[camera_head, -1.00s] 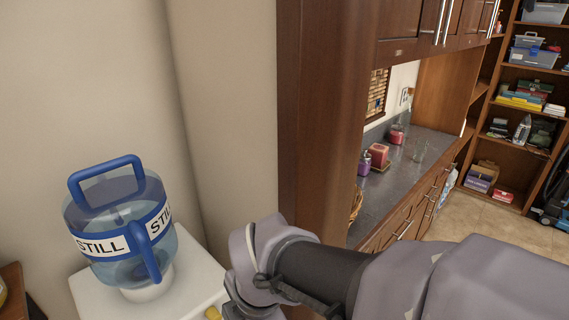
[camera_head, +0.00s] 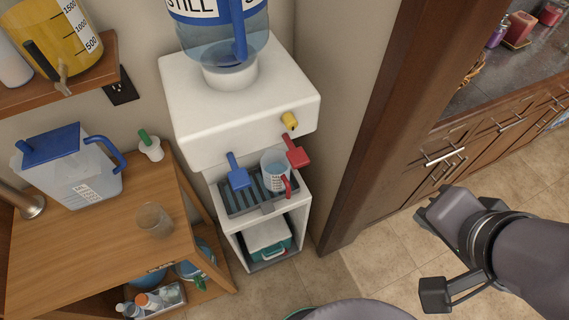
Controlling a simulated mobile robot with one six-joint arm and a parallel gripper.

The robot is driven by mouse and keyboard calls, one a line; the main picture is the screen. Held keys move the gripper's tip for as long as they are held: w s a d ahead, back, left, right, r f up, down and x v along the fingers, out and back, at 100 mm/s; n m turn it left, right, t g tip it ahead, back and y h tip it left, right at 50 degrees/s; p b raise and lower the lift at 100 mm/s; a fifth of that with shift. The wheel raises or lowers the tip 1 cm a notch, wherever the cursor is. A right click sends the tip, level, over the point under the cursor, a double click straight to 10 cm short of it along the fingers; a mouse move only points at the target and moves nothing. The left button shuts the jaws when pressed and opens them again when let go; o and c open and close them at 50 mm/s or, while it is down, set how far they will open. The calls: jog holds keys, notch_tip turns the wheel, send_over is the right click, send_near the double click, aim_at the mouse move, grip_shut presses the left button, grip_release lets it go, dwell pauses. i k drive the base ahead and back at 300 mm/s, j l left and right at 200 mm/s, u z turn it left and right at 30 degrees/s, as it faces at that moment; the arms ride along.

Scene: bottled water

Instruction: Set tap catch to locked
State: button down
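A white water dispenser (camera_head: 230,88) stands against the wall with a blue STILL bottle (camera_head: 225,40) on top. A blue tap lever (camera_head: 237,172) and a red tap lever (camera_head: 296,152) stick out of its front. A small yellow knob (camera_head: 289,121) sits on the front above the red lever; I cannot tell for sure whether it is the tap catch, or its setting. My gripper (camera_head: 430,212) is at the right, over the floor, well apart from the dispenser. Nothing shows in it, and its fingers are not clear enough to tell open from shut.
A mug (camera_head: 274,172) with a red handle stands on the drip tray (camera_head: 238,202). A wooden stand (camera_head: 95,240) at left holds a blue-lidded pitcher (camera_head: 72,170) and a glass (camera_head: 154,220). A dark wooden panel (camera_head: 400,110) rises right of the dispenser. The tiled floor (camera_head: 375,255) is clear.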

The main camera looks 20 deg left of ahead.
aim_at(289, 120)
jog(key=u, duration=1.7)
